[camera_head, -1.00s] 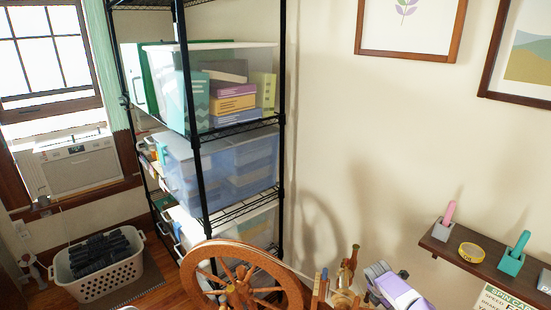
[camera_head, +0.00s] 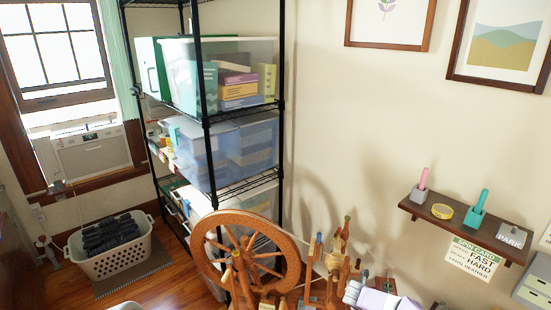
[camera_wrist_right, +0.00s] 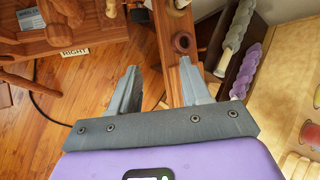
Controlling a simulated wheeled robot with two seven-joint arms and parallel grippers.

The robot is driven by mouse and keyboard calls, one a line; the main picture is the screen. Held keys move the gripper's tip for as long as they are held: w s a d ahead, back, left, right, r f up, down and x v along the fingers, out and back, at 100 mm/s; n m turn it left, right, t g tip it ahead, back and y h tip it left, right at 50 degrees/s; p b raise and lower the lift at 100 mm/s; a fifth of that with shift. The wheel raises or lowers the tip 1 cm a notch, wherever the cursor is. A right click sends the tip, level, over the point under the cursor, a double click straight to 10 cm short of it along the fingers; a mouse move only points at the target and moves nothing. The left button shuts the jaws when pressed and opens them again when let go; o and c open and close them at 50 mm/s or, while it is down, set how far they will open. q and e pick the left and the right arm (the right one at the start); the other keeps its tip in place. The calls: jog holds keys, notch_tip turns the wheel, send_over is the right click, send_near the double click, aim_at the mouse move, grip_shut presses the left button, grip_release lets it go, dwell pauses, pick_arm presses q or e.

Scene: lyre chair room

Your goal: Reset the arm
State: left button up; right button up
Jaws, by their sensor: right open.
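My right gripper (camera_wrist_right: 158,80) is open in the right wrist view, its two grey fingers apart with nothing between them. Beyond the fingers are a wooden beam (camera_wrist_right: 190,82) with a dark round ring and the plank floor (camera_wrist_right: 85,85). Part of my purple and white right arm shows at the bottom of the head view, beside the wooden spinning wheel (camera_head: 252,262). My left gripper is not in view.
A wire shelf (camera_head: 205,160) with bins stands behind the wheel. A wall shelf (camera_head: 465,228) holds small items above a spin card (camera_head: 475,258). A laundry basket (camera_head: 115,255) sits on the floor at left. Lilac yarn (camera_wrist_right: 247,70) lies right of the fingers.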

jog(key=s+a+f+n+t+y+b, duration=0.1)
jog(key=s+a+f+n+y, duration=0.2)
jog(key=s+a+f+n, duration=0.45)
jog(key=s+a+f+n+t+y+b, duration=0.1)
jog(key=s+a+f+n+y+b, duration=0.15)
jog(key=s+a+n, duration=0.75)
jog(key=s+a+f+n+g+y, duration=0.1)
jog(key=s+a+n+g+y, duration=0.1)
jog(key=s+n, duration=0.6)
jog(key=s+a+f+n+g+y, duration=0.1)
jog(key=s+a+n+g, duration=0.3)
jog(key=s+n, duration=0.5)
jog(key=shift+s+a+y+b, duration=0.35)
jog(key=shift+s+y, duration=0.3)
jog(key=shift+s, duration=0.6)
jog(key=shift+f+n, duration=0.1)
jog(key=shift+n, duration=0.15)
